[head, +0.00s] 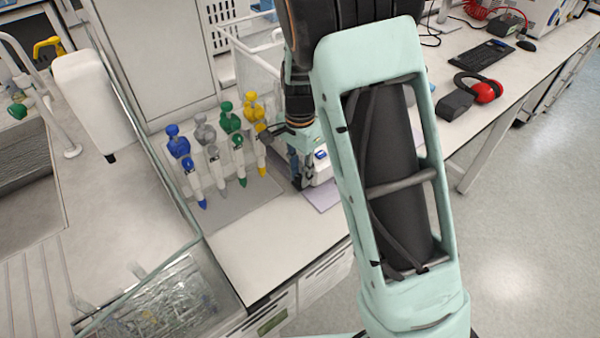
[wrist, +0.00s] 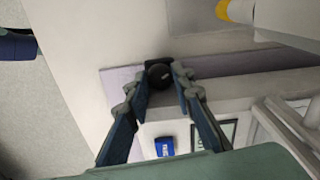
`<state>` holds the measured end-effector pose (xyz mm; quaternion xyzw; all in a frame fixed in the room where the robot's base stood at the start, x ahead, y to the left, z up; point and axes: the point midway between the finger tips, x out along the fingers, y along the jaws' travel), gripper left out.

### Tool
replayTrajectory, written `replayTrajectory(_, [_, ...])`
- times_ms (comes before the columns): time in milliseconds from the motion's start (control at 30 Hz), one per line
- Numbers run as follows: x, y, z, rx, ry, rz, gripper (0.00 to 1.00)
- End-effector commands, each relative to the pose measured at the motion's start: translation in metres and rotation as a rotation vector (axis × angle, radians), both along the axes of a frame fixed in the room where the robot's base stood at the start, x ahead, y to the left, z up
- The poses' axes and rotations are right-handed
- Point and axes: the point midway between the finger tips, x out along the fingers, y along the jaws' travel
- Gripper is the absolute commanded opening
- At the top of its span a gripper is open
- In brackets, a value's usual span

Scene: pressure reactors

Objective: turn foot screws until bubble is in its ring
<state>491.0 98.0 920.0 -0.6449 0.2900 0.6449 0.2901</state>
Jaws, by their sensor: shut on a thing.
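A dark round foot screw (wrist: 160,76) shows between my fingertips in the wrist view. My gripper (wrist: 161,82) is shut on it, one finger on each side. The screw is at the edge of a white instrument (wrist: 185,120) with a blue label (wrist: 165,146) and a display (wrist: 215,134). In the head view the instrument (head: 322,172) is largely hidden behind my arm, and my gripper (head: 298,180) is at its left side. A lilac mat (head: 322,197) lies under it. I cannot see the bubble, its ring or any other foot screw.
A glass tank (head: 165,305) is at the front left. The bench front (head: 270,245) is clear.

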Motion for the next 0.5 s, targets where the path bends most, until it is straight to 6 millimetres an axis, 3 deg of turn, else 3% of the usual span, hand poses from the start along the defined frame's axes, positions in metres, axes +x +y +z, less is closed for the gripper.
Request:
replayTrajectory(133, [-0.0002,-0.0001,0.0002,-0.001,0.001,-0.001,0.0])
replayTrajectory(167, [-0.0001,0.0,0.0002,0.0,0.0,-0.001,0.24])
replayTrajectory(300, [-0.0001,0.0,0.0002,0.0,0.0,-0.002,0.4])
replayTrajectory(500, [-0.0001,0.0001,0.0002,0.0,0.0,-0.002,0.4])
